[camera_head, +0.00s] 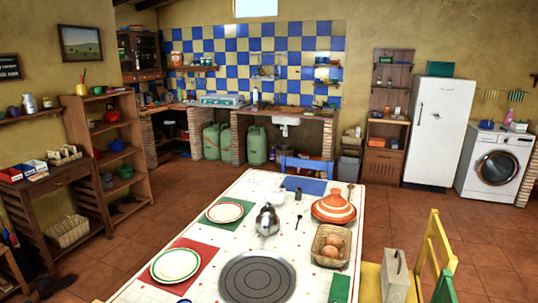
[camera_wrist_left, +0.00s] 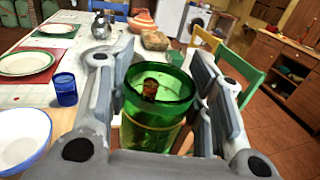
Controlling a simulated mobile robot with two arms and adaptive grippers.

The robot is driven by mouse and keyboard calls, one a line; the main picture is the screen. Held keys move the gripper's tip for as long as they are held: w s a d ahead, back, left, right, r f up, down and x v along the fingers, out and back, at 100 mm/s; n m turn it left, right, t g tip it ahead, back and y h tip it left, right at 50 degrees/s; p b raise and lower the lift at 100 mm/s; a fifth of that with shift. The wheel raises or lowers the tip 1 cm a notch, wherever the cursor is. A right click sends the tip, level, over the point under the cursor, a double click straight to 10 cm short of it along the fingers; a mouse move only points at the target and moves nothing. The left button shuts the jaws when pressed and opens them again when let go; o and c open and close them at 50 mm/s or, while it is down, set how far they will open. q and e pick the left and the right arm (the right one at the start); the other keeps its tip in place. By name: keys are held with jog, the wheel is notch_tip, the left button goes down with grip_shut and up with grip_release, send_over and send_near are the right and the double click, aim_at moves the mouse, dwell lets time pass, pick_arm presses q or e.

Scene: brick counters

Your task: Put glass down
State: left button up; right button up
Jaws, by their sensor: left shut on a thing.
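A green glass (camera_wrist_left: 150,135) stands between the two grey fingers of my left gripper (camera_wrist_left: 150,62) in the left wrist view. The fingers press on it from both sides, and its open rim faces up. A small reddish-brown thing shows inside or through its mouth; I cannot tell which. The dining table (camera_head: 215,255) with a white patterned top fills the lower middle of the head view, and its top also shows in the left wrist view (camera_wrist_left: 25,85). I cannot tell how high the glass is above it. Neither gripper shows in the head view.
In the left wrist view a blue glass (camera_wrist_left: 65,90), a white bowl (camera_wrist_left: 22,140) and plates lie left of the glass. On the table are a round dark mat (camera_head: 257,278), a kettle (camera_head: 267,219), an orange tagine (camera_head: 333,208) and a bread basket (camera_head: 331,262). A yellow chair (camera_head: 440,245) stands right.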

pick_arm(q)
jog(key=s+d+h, duration=0.1)
jog(key=s+d, duration=0.3)
jog(key=s, duration=0.1)
jog(key=w+r+n+t+y, duration=0.1)
jog(key=n+y, duration=0.1)
jog(key=y, duration=0.1)
jog(key=w+a+n+t+y, duration=0.1)
jog(key=n+y, duration=0.1)
jog(key=y, duration=0.2)
jog(key=w+r+n+t+y+b, duration=0.1)
jog(key=n+y, duration=0.2)
jog(key=y, duration=0.1)
jog(key=shift+a+r, duration=0.3)
jog(key=shift+a, duration=0.1)
